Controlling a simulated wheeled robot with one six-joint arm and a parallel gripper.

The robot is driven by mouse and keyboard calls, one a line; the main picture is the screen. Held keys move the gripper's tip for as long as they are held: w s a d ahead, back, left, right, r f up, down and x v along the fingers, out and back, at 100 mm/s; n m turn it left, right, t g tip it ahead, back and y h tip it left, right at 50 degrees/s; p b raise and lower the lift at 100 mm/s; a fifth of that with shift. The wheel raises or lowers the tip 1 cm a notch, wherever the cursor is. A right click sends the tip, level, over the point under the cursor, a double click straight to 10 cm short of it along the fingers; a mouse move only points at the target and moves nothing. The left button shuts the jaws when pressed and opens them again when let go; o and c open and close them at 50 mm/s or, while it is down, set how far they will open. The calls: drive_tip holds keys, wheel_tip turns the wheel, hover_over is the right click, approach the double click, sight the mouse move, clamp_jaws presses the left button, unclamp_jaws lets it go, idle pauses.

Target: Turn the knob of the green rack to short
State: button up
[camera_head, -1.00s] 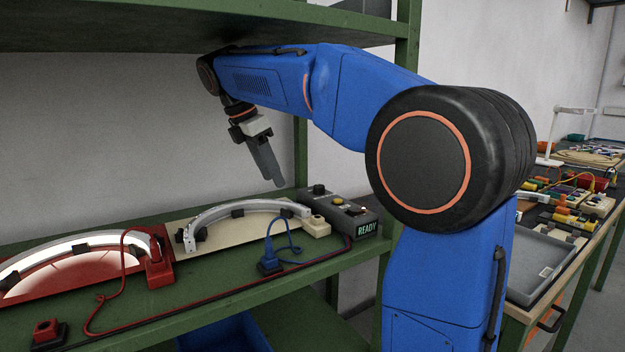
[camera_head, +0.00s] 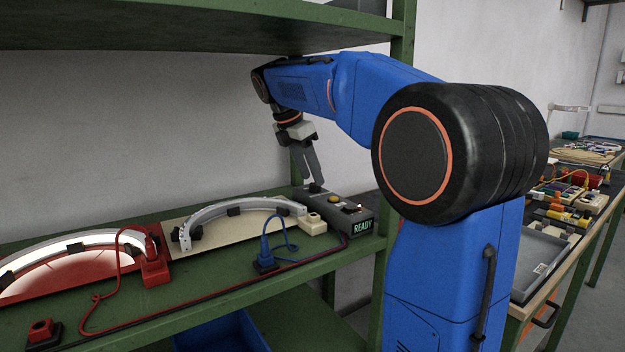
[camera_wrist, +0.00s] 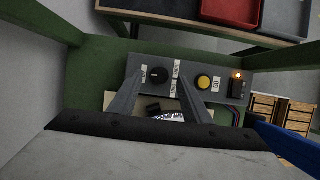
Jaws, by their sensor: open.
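The green rack (camera_head: 215,282) carries a grey control box (camera_head: 330,217) at its right end, with a lit READY sign (camera_head: 363,226). The black knob (camera_wrist: 160,73) sits on the box's top, with small white labels around it too small to read surely. A small light mark shows on the knob's left side. My gripper (camera_wrist: 160,77) is open, its two grey fingers apart, one on each side of the knob in the wrist view. In the head view my gripper (camera_head: 314,184) points down at the box and hides the knob. I cannot tell whether the fingers touch it.
A yellow button (camera_wrist: 203,82) and a lit orange lamp (camera_wrist: 237,75) lie right of the knob. A curved metal track (camera_head: 235,207) and a blue plug (camera_head: 265,262) with its cable stand left of the box. The upper shelf (camera_head: 190,27) hangs close above my arm.

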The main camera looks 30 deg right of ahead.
sight(315, 187)
drive_tip(key=shift+x, duration=1.15)
drive_tip(key=shift+c, duration=0.6)
drive_tip(key=c, duration=0.9)
